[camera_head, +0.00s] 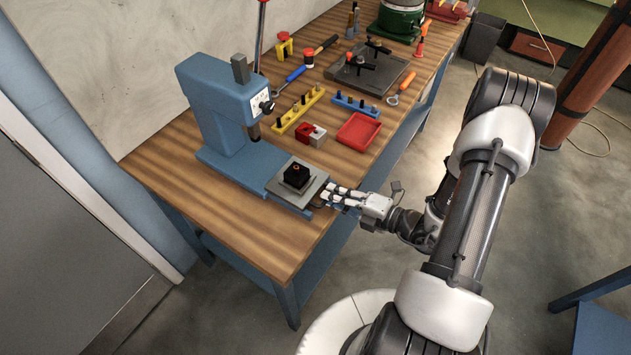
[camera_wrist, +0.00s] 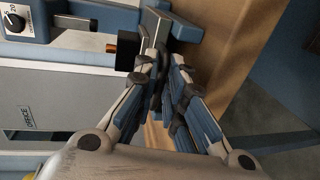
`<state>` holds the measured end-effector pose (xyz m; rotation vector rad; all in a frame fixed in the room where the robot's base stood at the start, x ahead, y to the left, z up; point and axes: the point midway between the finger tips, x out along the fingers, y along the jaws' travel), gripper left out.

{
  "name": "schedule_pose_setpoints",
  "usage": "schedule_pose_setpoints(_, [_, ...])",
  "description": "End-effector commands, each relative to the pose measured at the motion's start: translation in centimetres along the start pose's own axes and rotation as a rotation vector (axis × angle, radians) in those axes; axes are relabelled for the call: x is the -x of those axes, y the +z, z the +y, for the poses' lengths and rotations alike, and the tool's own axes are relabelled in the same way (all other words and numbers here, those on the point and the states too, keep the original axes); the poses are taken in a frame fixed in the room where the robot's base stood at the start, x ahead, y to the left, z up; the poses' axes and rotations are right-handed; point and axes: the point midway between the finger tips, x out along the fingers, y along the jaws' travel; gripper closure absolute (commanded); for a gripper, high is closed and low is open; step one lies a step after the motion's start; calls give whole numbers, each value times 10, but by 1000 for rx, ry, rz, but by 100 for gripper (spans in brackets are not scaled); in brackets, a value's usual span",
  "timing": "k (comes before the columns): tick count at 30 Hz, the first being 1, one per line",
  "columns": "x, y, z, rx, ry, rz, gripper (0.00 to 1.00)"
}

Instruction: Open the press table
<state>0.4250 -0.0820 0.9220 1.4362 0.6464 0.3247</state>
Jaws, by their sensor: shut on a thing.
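The blue press (camera_head: 222,110) stands on the wooden bench. Its grey press table (camera_head: 290,196) sits out at the front end of the blue base, clear of the press head, and carries a black block (camera_head: 297,175). My gripper (camera_head: 328,196) is at the right edge of the press table, its fingers closed there. In the wrist view my gripper (camera_wrist: 168,75) is shut at the table's edge, with the press table (camera_wrist: 150,28) just beyond the fingertips. The part between the fingers, seemingly the table's handle, is mostly hidden by them.
A red tray (camera_head: 359,131), a red and grey vise (camera_head: 311,135) and a yellow holder (camera_head: 297,111) stand behind the press table on the bench. A dark plate (camera_head: 367,70) with clamps lies further back. The floor right of the bench is open around my arm.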

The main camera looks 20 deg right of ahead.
Motion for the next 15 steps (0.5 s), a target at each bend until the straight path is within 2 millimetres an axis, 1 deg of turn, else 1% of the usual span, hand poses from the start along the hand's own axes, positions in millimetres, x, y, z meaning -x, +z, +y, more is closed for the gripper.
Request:
schedule_pose_setpoints(1, [6, 0, -4, -9, -7, -4, 100])
schedule_pose_setpoints(3, [10, -1, -5, -8, -7, -2, 100])
schedule_pose_setpoints(12, [10, -1, -6, -7, -7, 0, 100])
schedule_pose_setpoints(13, [10, -1, -6, -7, -7, 0, 89])
schedule_pose_setpoints(15, [10, -1, -6, -7, -7, 0, 84])
